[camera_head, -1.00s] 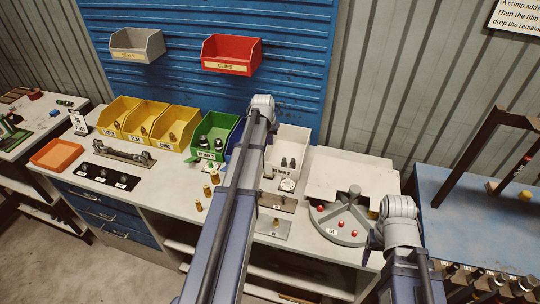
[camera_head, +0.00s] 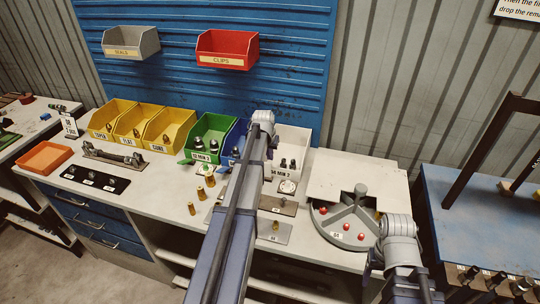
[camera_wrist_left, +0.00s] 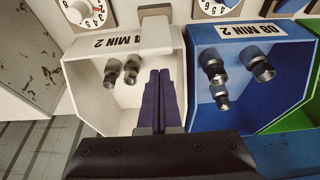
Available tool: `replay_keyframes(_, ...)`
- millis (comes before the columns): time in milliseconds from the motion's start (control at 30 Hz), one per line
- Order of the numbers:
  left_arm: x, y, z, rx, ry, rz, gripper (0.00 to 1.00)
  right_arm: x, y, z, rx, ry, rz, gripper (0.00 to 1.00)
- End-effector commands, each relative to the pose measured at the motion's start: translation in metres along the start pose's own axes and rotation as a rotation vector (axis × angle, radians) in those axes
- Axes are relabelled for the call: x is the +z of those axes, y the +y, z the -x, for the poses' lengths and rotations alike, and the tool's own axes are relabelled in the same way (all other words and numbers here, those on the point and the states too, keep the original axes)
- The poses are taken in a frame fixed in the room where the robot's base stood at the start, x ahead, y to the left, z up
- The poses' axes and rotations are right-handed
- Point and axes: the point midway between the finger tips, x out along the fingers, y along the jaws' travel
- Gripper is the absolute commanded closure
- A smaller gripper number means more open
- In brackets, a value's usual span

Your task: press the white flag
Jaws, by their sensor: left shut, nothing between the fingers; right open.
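The white bin marked 04 MIN 2 (camera_wrist_left: 112,95) holds a few dark metal fittings (camera_wrist_left: 131,70). A pale flag-like tab (camera_wrist_left: 155,12) stands at its labelled front edge in the left wrist view, near the dials. In the head view the white bin (camera_head: 303,140) is partly covered by my left arm, and the left fingertips are hidden. My right arm shows at the lower right, but its gripper cannot be seen.
A blue bin (camera_wrist_left: 295,93) adjoins the white bin, with a green bin (camera_head: 216,128) beyond. Yellow bins (camera_head: 178,118) stand farther left. Dials (camera_wrist_left: 91,12) sit before the bins. A round grey tray (camera_head: 345,243) with red pieces is at the right of the bench.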

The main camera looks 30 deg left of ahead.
Motion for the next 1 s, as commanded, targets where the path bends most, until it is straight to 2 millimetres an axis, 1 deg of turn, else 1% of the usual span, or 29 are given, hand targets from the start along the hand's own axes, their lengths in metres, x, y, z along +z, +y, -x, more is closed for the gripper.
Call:
replay_keyframes(33,0.013,0.001,0.008,0.0,0.0,0.001,1.0,0.0,0.0,0.003,0.0,0.0,0.0,0.34)
replay_keyframes(133,0.022,0.001,0.011,0.0,0.0,0.0,1.0,0.0,0.0,0.003,0.0,0.0,0.0,0.34)
replay_keyframes(667,0.027,0.0,0.012,0.0,0.014,0.0,1.0,0.0,0.0,0.001,0.0,0.0,0.0,0.34)
replay_keyframes(867,0.037,0.001,0.013,0.001,0.091,0.0,1.0,-0.001,-0.001,-0.007,0.0,0.0,0.0,0.34)
replay_keyframes(1000,0.048,0.001,0.014,0.0,0.193,0.001,1.0,-0.001,-0.002,-0.02,0.0,0.0,0.0,0.34)
